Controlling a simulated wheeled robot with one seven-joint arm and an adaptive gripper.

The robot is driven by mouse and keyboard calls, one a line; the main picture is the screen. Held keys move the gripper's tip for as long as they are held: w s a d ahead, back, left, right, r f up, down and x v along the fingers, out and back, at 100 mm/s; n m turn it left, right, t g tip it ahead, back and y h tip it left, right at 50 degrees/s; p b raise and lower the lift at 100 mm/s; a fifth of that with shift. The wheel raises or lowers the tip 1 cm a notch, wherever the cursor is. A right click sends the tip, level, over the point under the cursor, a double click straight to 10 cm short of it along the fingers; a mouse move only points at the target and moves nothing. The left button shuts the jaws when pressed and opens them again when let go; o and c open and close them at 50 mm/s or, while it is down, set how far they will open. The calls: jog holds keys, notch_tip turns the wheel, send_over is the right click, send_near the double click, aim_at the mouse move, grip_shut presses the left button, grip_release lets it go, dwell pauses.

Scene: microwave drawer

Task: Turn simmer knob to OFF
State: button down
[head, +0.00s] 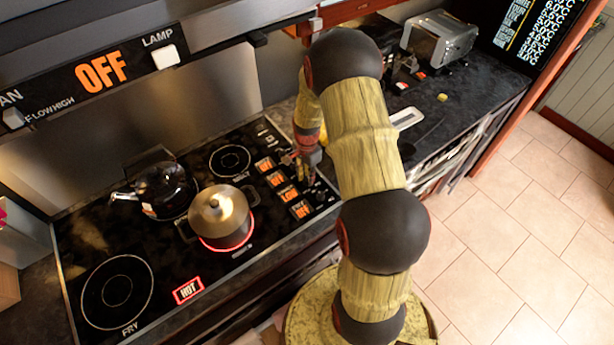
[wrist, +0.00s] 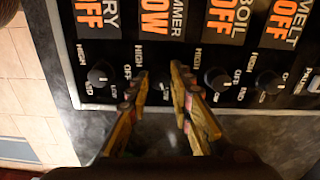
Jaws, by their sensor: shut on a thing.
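The simmer knob (wrist: 164,88) is on the black control strip in the wrist view, below the orange simmer display (wrist: 155,22), which reads LOW. My gripper (wrist: 160,76) has one finger on each side of this knob and is shut on it. The fingers hide part of the knob, so its exact pointer angle is hard to tell. In the head view my gripper (head: 308,168) reaches down to the knob row at the cooktop's right edge. The simmer display (head: 288,194) shows there too, lit orange.
The fry knob (wrist: 100,75) and boil knob (wrist: 217,79) flank my fingers closely; the melt knob (wrist: 269,83) is farther right. A lidded pot (head: 220,212) stands on a red-glowing burner. A kettle (head: 165,188) is behind it. A HOT sign (head: 188,290) glows red.

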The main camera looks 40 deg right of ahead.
jog(key=shift+n, duration=0.3)
jog(key=n+b, duration=0.1)
jog(key=n, duration=0.8)
jog(key=shift+w+n+b, duration=0.1)
jog(key=shift+n+b, duration=0.25)
jog(key=shift+n, duration=1.75)
jog(key=c, duration=1.6)
grip_release()
